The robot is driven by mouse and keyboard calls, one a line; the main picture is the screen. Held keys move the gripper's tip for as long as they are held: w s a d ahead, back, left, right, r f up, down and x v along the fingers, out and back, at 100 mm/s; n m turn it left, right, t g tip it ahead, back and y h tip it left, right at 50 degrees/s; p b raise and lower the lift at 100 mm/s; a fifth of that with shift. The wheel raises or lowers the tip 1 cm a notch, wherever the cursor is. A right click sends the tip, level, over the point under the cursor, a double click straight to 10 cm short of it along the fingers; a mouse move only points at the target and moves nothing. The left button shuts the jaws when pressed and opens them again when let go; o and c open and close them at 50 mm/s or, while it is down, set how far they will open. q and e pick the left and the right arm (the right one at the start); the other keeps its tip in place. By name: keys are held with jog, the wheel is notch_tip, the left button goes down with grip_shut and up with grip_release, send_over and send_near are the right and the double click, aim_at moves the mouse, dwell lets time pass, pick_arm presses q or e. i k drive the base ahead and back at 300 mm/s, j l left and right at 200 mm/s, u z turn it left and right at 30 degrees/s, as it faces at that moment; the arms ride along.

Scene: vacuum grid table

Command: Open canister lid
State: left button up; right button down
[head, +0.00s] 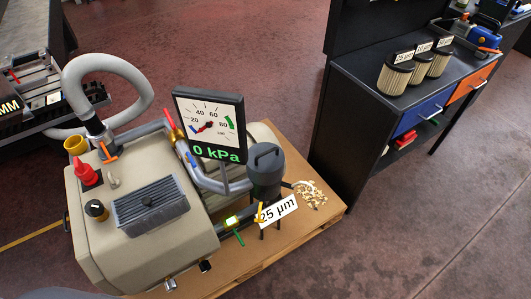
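The dark grey canister (266,186) stands upright on thin legs on the right part of the wooden pallet. Its lid (265,156) sits on top and has a raised handle. A yellow-orange lever (260,212) and a green lever (239,238) are near its lower side. A white "25 µm" label (282,207) is in front of the canister's lower part. Neither of my grippers is in view.
A beige machine (150,245) with a thick grey hose (135,78) stands left of the canister. A gauge (209,123) reading "0 kPa" rises just behind it. Pale debris (313,194) lies on the pallet (318,221). Filters (396,75) stand on a dark bench at right.

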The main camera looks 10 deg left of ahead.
aim_at(264, 165)
jog(key=l+u, duration=0.8)
jog(key=k+l+u, duration=0.1)
jog(key=l+u, duration=0.15)
jog(key=u, duration=0.15)
